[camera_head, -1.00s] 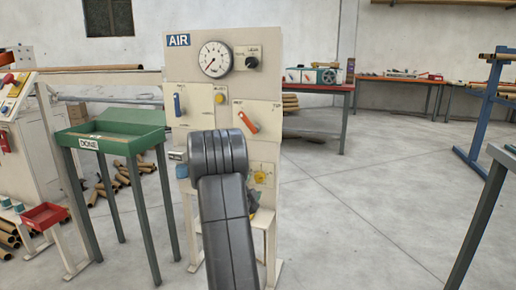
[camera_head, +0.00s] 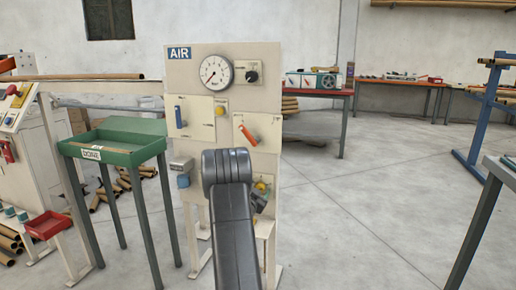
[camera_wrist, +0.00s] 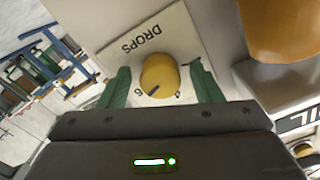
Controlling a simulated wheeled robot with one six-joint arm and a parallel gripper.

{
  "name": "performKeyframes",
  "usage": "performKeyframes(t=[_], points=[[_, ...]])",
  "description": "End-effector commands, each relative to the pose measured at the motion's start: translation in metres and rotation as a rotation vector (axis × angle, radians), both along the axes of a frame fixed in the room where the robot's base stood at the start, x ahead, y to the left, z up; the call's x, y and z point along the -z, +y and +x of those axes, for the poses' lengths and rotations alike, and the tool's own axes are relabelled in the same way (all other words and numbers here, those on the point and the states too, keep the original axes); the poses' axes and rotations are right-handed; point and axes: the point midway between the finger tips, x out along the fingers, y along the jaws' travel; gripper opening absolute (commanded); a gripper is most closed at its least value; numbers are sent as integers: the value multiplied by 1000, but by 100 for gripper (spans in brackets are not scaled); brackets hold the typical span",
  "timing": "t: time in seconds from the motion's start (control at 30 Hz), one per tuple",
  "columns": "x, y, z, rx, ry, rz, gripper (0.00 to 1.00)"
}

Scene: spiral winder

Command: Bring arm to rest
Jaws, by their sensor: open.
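The cream AIR panel (camera_head: 222,130) stands upright ahead of me in the head view. It bears a round gauge (camera_head: 216,73), a black knob (camera_head: 252,74), a blue lever (camera_head: 180,114) and an orange lever (camera_head: 248,134). My dark arm covers part of its lower half. In the wrist view my gripper (camera_wrist: 160,78) has its two green fingers spread, one on each side of a yellow knob (camera_wrist: 159,74) on a plate marked DROPS (camera_wrist: 139,42). My gripper is mostly hidden behind my arm in the head view.
A green tray stand (camera_head: 115,145) marked DONE is left of the panel, with a small red tray (camera_head: 47,225) farther left. A grey table edge (camera_head: 497,168) is at the right. A red-edged bench (camera_head: 318,91) stands behind. Floor (camera_head: 375,190) between them is clear.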

Motion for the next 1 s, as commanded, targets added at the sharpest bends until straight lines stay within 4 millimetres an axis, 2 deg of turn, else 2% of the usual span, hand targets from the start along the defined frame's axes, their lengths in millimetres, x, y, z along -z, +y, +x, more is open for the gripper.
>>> performKeyframes(t=[0.03,0.97,1.0], points=[[-4,0,0,0,14,-36,59],[-3,-1,-1,0,221,-676,59],[-1,1,-6,-3,222,-680,59]])
